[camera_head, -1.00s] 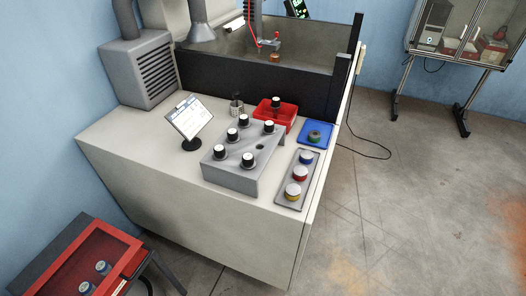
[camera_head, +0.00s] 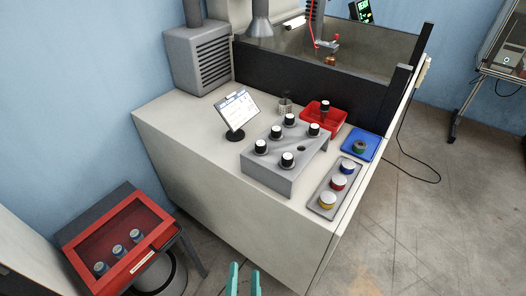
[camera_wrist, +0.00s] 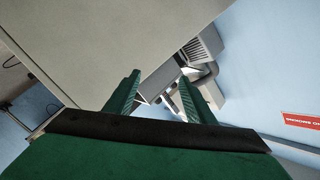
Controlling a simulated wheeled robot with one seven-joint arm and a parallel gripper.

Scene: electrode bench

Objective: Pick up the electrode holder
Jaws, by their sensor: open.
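Another similar holder (camera_head: 325,106) stands in the red bin (camera_head: 337,119) behind the rack. I cannot tell which one is the task's electrode holder. My gripper (camera_head: 245,270) shows as two teal fingertips at the bottom edge, in front of and below the bench top, apart from everything. In the wrist view my gripper (camera_wrist: 159,77) is open and empty; no holder shows there.
A tablet on a stand (camera_head: 237,111) is left of the rack. A grey tray (camera_head: 322,201) with blue, red and yellow-marked round pieces and a blue tray (camera_head: 359,146) lie right of it. A red-framed case (camera_head: 118,247) stands lower left.

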